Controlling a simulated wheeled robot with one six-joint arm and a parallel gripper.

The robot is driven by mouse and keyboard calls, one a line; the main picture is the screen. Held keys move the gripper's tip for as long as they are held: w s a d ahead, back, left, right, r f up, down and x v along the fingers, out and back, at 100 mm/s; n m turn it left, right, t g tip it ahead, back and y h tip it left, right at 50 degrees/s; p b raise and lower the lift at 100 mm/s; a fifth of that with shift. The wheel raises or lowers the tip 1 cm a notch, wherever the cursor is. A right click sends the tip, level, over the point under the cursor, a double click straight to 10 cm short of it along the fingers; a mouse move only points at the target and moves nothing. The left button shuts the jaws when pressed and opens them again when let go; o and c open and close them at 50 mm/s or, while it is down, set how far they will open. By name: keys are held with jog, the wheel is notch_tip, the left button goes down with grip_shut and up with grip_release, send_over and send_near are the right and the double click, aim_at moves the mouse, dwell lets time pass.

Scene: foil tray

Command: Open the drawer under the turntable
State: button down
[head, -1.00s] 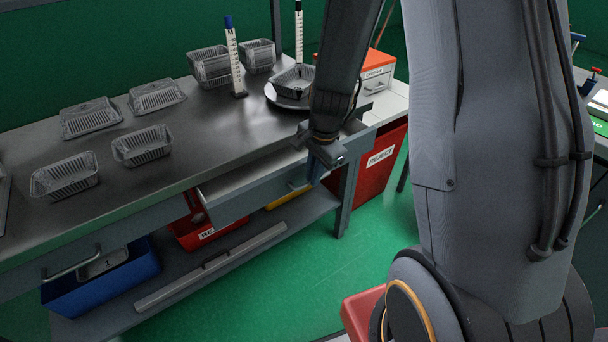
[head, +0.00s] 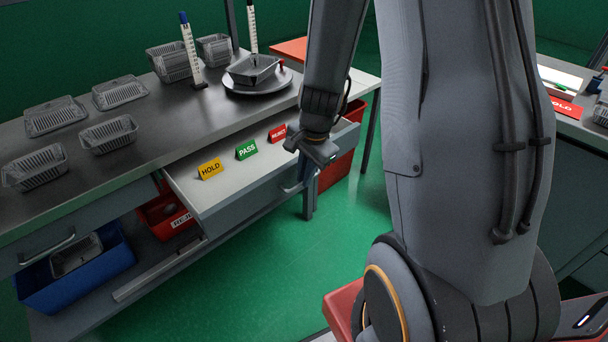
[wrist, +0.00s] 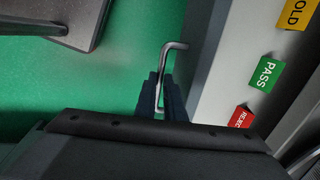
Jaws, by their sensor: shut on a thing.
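The drawer (head: 229,188) under the turntable (head: 258,88) is pulled well out of the bench. Inside stand small tent signs: yellow HOLD (head: 210,169), green PASS (head: 246,150) and red REJECT (head: 277,133). My gripper (wrist: 160,104) is shut on the drawer's metal bar handle (wrist: 170,58), seen in the wrist view near one end of the bar. In the head view my gripper (head: 302,180) hangs at the drawer front and my arm covers part of it. A foil tray (head: 252,68) sits on the turntable.
Several foil trays (head: 107,134) stand on the bench top (head: 60,140). A second drawer handle (head: 46,249) is at the lower left. A blue bin (head: 75,270) and a red bin (head: 165,215) sit on the lower shelf. The green floor (head: 250,270) before the drawer is clear.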

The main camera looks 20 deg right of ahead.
jog(key=shift+w, duration=0.1)
jog(key=c, duration=2.1)
grip_release()
jog(key=r, duration=0.2)
jog(key=s+r, duration=0.1)
jog(key=r, duration=0.2)
jog(key=r+p, duration=0.1)
jog(key=r, duration=0.1)
jog(key=shift+s+d+r, duration=0.25)
jog(key=shift+r, duration=0.1)
jog(key=s+a+r+n, duration=0.1)
jog(key=s+a+n, duration=0.1)
jog(key=s+n, duration=0.2)
jog(key=s+a+r+n+g, duration=0.1)
jog(key=s+a+r+n, duration=0.1)
jog(key=s+a+n, duration=0.1)
jog(key=s+a+r+n+g, duration=0.1)
jog(key=s+a+n, duration=0.1)
jog(key=s+n, duration=0.4)
jog(key=shift+a+r+n+h, duration=0.3)
jog(key=shift+n+h, duration=0.1)
jog(key=shift+n, duration=0.2)
